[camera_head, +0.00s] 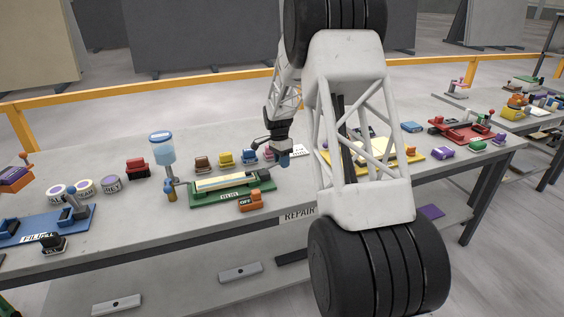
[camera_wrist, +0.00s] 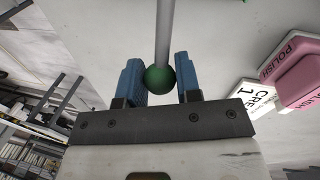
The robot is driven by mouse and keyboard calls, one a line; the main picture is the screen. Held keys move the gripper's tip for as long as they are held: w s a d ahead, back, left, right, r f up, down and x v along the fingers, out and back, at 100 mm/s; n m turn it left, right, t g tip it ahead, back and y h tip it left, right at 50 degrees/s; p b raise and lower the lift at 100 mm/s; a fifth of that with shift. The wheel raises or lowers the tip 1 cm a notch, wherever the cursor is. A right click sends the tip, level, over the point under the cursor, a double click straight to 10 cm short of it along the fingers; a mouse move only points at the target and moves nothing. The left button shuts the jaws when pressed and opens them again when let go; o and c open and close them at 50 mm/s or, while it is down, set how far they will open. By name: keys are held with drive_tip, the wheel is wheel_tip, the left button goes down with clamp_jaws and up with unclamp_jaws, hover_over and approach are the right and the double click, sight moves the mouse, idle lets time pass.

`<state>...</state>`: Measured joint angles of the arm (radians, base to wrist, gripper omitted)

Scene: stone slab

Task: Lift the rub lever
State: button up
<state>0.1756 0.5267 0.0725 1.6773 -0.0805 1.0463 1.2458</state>
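The green rub station (camera_head: 232,192), labelled RUB, stands on the grey bench left of the middle in the head view. In the wrist view the rub lever (camera_wrist: 162,35) is a grey rod with a green ball knob (camera_wrist: 159,79). My gripper (camera_wrist: 160,80) has its two blue fingers on either side of the knob, with no clear gap left, so it looks shut on it. In the head view my gripper (camera_head: 284,161) is at the right end of the rub station, and the lever cannot be made out clearly there.
An orange OFF block (camera_head: 250,201) lies in front of the rub station. A blue-topped dispenser (camera_head: 162,148) stands at its left. Small coloured blocks, including a yellow one (camera_head: 226,158), line up behind. A pink POLISH block (camera_wrist: 297,72) shows in the wrist view.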

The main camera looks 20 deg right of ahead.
clamp_jaws()
drive_tip(key=shift+r+h, duration=0.2)
drive_tip(key=shift+h, duration=0.1)
drive_tip(key=shift+a+r+h, duration=0.45)
drive_tip(key=shift+r+h, duration=0.1)
drive_tip(key=shift+h, duration=0.45)
drive_tip(key=h, duration=0.1)
drive_tip(key=a+r+h, duration=0.1)
drive_tip(key=h, duration=0.1)
drive_tip(key=shift+a+r, duration=0.2)
drive_tip(key=shift+r, duration=0.1)
drive_tip(key=a+h, duration=0.1)
drive_tip(key=h, duration=0.1)
drive_tip(key=r+h, duration=0.1)
drive_tip(key=shift+a+m+h, duration=0.4)
drive_tip(key=shift+a+r+h, duration=0.3)
drive_tip(key=shift+a+h, duration=0.45)
drive_tip(key=shift+h, duration=0.55)
